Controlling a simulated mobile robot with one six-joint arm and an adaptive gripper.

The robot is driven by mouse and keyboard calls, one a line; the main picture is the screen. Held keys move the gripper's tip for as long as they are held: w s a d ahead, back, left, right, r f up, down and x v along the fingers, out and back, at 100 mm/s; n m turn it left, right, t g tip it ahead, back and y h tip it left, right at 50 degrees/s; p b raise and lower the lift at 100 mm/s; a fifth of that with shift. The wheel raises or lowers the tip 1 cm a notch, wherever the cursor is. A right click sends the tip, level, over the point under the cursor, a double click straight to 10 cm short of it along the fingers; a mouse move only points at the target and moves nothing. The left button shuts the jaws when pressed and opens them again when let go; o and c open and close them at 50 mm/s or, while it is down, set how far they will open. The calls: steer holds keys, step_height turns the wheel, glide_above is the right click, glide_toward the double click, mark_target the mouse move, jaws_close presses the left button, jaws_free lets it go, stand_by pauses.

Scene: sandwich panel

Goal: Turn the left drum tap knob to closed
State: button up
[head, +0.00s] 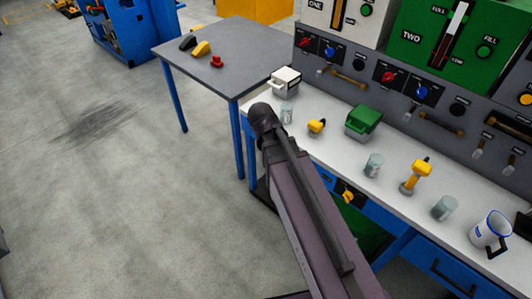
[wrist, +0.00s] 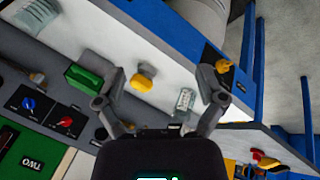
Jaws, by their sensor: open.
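A yellow tap knob (wrist: 220,66) on a black plate shows in the wrist view on the bench's front edge, just right of my right fingertip. A yellow knob (head: 347,197) on a black plate also shows in the head view, below the bench front and beside my arm; I cannot tell whether it is the same one. My gripper (wrist: 161,80) is open and empty, with its fingers wide apart. In the head view my gripper (head: 264,120) is at the bench's left end, seen mostly from behind. My arm hides part of the bench front there.
The white bench top (head: 330,155) carries a green box (head: 363,122), a small yellow object (head: 316,126), a glass (head: 287,113), a mug (head: 490,231) and other items. A grey table (head: 225,50) stands left. The control panel (head: 350,62) rises behind. Floor left is clear.

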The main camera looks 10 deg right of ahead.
steer(key=w+a+f+m+t+h+b, duration=0.2)
steer(key=w+f+h+b, duration=0.15)
steer(key=f+b, duration=0.45)
steer(key=w+a+f+m+t+h+b, duration=0.15)
steer(key=w+f+b, duration=0.3)
steer(key=b, duration=0.55)
steer(key=w+a+f+m+t+h+b, duration=0.3)
steer(key=a+f+b, duration=0.6)
steer(key=b, duration=1)
steer(key=w+t+h, duration=0.1)
steer(key=w+t, duration=0.1)
steer(key=w, duration=0.1)
steer(key=shift+w+a+f+m+t+h, duration=0.15)
steer(key=shift+a+f+m+t+h, duration=0.15)
steer(key=shift+a+m+t, duration=0.1)
steer(key=shift+w+d, duration=0.1)
steer(key=shift+d, duration=0.05)
steer(key=shift+x, duration=6.75)
steer(key=shift+c, duration=0.2)
steer(key=c, duration=1.1)
